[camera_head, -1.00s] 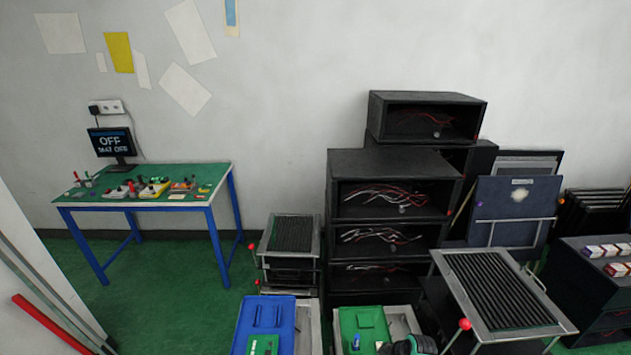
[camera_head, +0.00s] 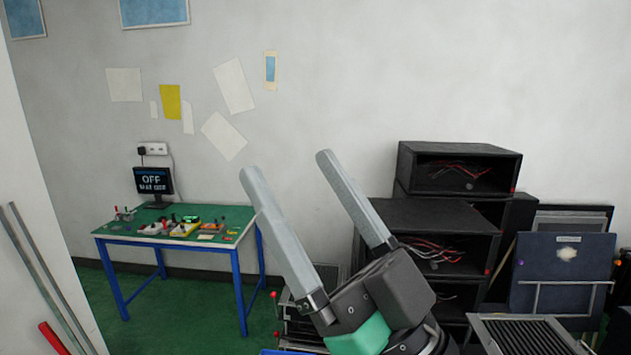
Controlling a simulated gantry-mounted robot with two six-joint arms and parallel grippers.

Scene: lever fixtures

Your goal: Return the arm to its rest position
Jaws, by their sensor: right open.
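My right gripper (camera_head: 283,170) is in the middle of the head view, raised and pointing up and to the left. Its two long grey fingers are spread wide apart with nothing between them. It hangs in front of the wall and hides part of the black racks. My left gripper is not in view. A lever with a red knob (camera_head: 274,294) shows low, between the table and the gripper.
Black racks (camera_head: 459,163) with wires stand right of the gripper. A ribbed panel unit (camera_head: 525,336) is at lower right.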

